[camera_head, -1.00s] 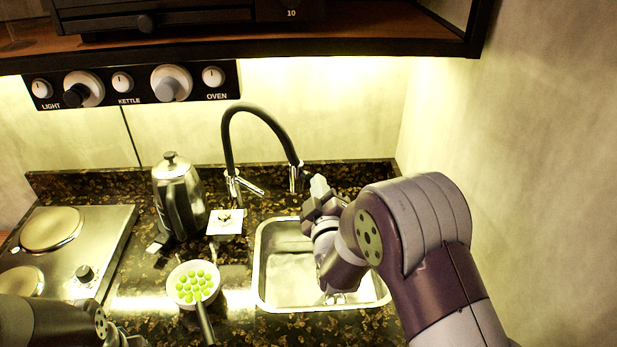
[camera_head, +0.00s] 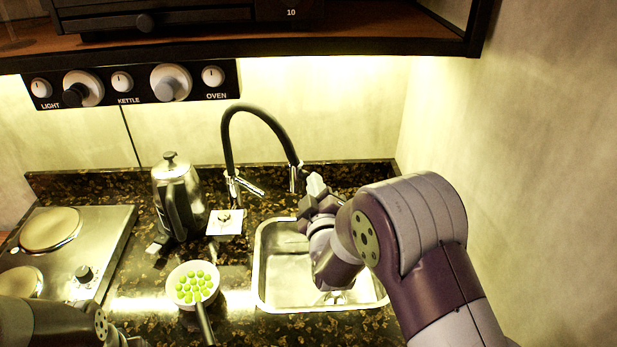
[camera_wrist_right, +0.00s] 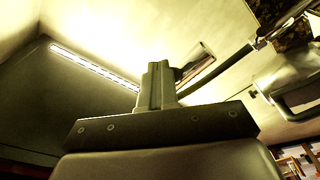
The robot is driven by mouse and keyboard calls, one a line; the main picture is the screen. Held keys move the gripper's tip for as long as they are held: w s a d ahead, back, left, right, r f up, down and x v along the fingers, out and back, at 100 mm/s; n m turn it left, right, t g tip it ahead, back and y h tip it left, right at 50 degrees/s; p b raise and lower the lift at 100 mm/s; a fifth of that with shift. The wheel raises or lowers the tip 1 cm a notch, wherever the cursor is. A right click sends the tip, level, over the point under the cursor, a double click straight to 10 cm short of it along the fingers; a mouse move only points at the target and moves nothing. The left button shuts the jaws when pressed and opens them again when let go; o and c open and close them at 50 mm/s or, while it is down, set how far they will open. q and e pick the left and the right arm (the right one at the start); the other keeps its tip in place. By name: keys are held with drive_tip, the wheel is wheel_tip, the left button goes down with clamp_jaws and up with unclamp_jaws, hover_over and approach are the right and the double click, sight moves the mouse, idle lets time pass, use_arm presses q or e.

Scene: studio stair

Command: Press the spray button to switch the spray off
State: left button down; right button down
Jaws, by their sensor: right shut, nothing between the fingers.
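The black arched faucet (camera_head: 229,140) stands behind the sink, and its spray head (camera_head: 296,178) hangs at the right end of the hose. The spray button cannot be made out, and I cannot tell whether water runs. My right gripper (camera_head: 316,184) is just right of the spray head in the head view, fingers shut and empty. I cannot tell whether they touch it. In the right wrist view the shut fingers (camera_wrist_right: 156,84) show beside a silver cylinder (camera_wrist_right: 197,68) on a dark hose. My left arm enters at the lower left; its gripper is outside the picture.
The steel sink (camera_head: 262,262) lies below my right arm. A kettle (camera_head: 178,197), a white pan (camera_head: 193,285) with green balls, and a hob (camera_head: 95,232) stand to the left. A shelf edge (camera_head: 330,44) is above, and a wall (camera_head: 530,150) is at the right.

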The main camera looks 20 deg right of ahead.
drive_tip(key=shift+d, duration=0.1)
drive_tip(key=shift+s+d, duration=0.45)
drive_tip(key=shift+s, duration=0.3)
drive_tip(key=s+d, duration=0.1)
drive_tip(key=s, duration=0.1)
drive_tip(key=s+d, duration=0.2)
idle(0.9)
